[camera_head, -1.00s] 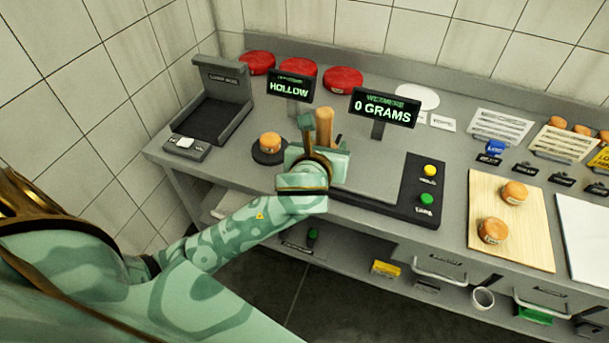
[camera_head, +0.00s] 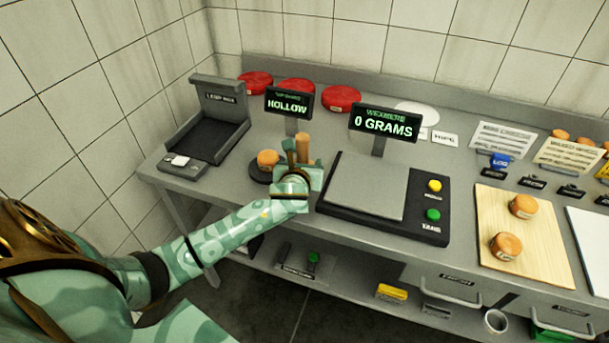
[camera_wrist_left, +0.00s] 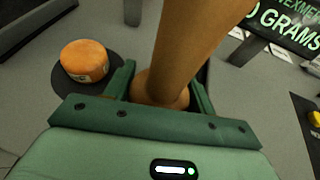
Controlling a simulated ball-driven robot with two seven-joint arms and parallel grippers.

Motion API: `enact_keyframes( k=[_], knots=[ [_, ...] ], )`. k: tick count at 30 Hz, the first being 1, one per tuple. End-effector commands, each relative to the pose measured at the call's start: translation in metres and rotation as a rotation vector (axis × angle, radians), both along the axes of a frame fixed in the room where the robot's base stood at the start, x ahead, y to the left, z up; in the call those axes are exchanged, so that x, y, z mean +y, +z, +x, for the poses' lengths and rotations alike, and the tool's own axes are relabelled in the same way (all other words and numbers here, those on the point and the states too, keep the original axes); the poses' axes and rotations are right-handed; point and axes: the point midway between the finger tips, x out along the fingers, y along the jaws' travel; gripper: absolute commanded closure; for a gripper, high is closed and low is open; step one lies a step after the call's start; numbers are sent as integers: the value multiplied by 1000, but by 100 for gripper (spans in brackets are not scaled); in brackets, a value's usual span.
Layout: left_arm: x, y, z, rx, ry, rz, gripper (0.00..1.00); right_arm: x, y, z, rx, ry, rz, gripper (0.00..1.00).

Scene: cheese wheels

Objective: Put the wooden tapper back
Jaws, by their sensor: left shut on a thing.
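The wooden tapper (camera_head: 302,146) stands roughly upright in my left gripper (camera_head: 298,165), its light wood handle rising above the fingers. In the left wrist view the tapper (camera_wrist_left: 190,45) runs between the two green fingers (camera_wrist_left: 163,88), which are shut on it, and its rounded end shows near the palm. The gripper is just right of a small orange cheese wheel (camera_head: 267,159), which sits on a round black pad (camera_head: 259,173). The tapper's place of rest cannot be made out. My right gripper is not in view.
A sign reading HOLLOW (camera_head: 289,104) stands behind the gripper. A scale (camera_head: 365,185) with a "0 GRAMS" display (camera_head: 385,124) lies to its right. A dark lamp box (camera_head: 220,105) is at left. Red wheels (camera_head: 341,98) line the back. A board (camera_head: 511,273) holds two wheels.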

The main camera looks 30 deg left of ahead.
Motion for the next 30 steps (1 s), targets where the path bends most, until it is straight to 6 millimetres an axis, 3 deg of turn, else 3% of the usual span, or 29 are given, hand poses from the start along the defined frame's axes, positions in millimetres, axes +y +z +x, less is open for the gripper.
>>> enact_keyframes(
  k=[1,4,15,16,18,28,30],
  knots=[
    [-1,-16,-1,4,-1,0,77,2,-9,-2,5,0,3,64],
    [-1,-31,-1,3,-1,0,77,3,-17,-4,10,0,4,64],
    [-1,-32,-1,1,-1,0,77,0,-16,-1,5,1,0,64],
    [-2,-32,-1,2,-1,0,40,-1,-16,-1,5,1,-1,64],
    [-2,-32,-1,2,-1,0,23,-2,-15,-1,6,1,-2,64],
    [-2,-28,-1,0,-1,0,23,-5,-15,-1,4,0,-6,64],
    [-5,-24,-8,2,-3,0,23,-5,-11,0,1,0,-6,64]
  ],
)
